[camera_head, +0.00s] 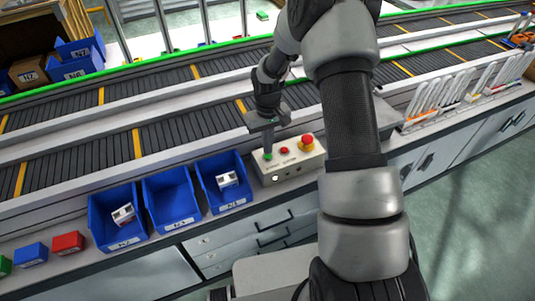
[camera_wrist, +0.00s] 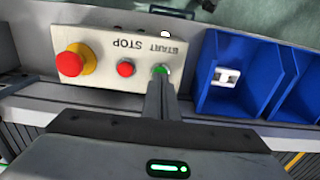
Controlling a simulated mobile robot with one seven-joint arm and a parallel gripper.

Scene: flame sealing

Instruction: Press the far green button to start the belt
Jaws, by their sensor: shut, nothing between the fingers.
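The control box (camera_head: 290,170) is cream-coloured and stands at the near edge of the belt. It also shows in the wrist view (camera_wrist: 100,48), upside down, with the words START and STOP. The green button (camera_head: 268,157) is at its left end; in the wrist view the green button (camera_wrist: 161,69) sits by START, partly behind my fingertips. My gripper (camera_head: 268,151) is shut and empty, pointing down at the green button. The closed fingertips (camera_wrist: 161,81) overlap the button's edge in the wrist view; I cannot tell whether they touch it.
A red button (camera_head: 284,151) and a red emergency knob (camera_head: 307,141) are on the same box. Blue bins (camera_head: 170,198) stand just left of it. The belt (camera_head: 180,122) runs behind. White racks (camera_head: 440,105) stand to the right.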

